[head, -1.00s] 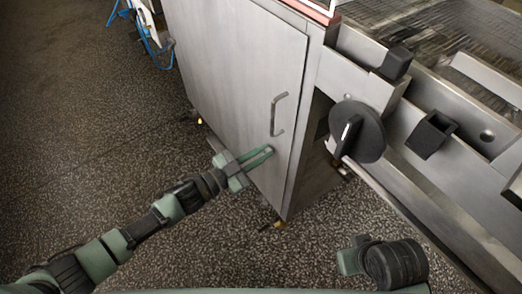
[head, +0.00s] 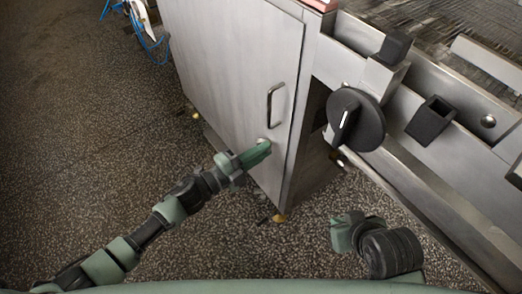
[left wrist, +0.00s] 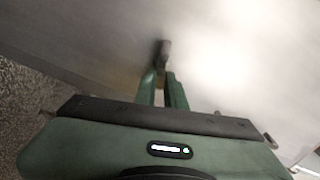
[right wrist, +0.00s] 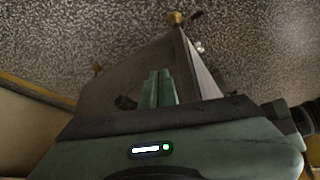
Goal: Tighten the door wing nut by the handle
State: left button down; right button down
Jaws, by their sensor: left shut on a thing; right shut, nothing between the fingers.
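The steel door (head: 225,75) of the cabinet fills the middle of the head view, with a bent metal handle (head: 272,105) near its right edge. My left gripper (head: 266,147) is at the door just below the handle, its fingers together. The wing nut (left wrist: 162,52) is a small dark, blurred shape at the fingertips in the left wrist view. My left gripper is shut on it; its wings are mostly hidden. My right gripper (head: 338,232) is shut and empty, low and away from the door. Its closed fingers show in the right wrist view (right wrist: 158,85).
A large black rotary knob (head: 355,120) sticks out right of the door. Black square end pieces (head: 430,121) and steel rails stand further right. The speckled floor (head: 90,150) is open at the left. A blue-framed item (head: 150,35) stands at the far left back.

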pick_arm(q)
jog(key=shift+f+m+b, duration=0.3)
jog(key=shift+m+b, duration=0.05)
jog(key=shift+m, duration=1.35)
pick_arm(e)
jog(key=w+a+r+t, duration=0.2)
jog(key=w+r+t, duration=0.1)
jog(key=w, duration=0.2)
jog(key=shift+w+y, duration=0.25)
jog(key=shift+y, duration=0.15)
pick_arm(q)
jog(key=c, duration=1.5)
grip_release()
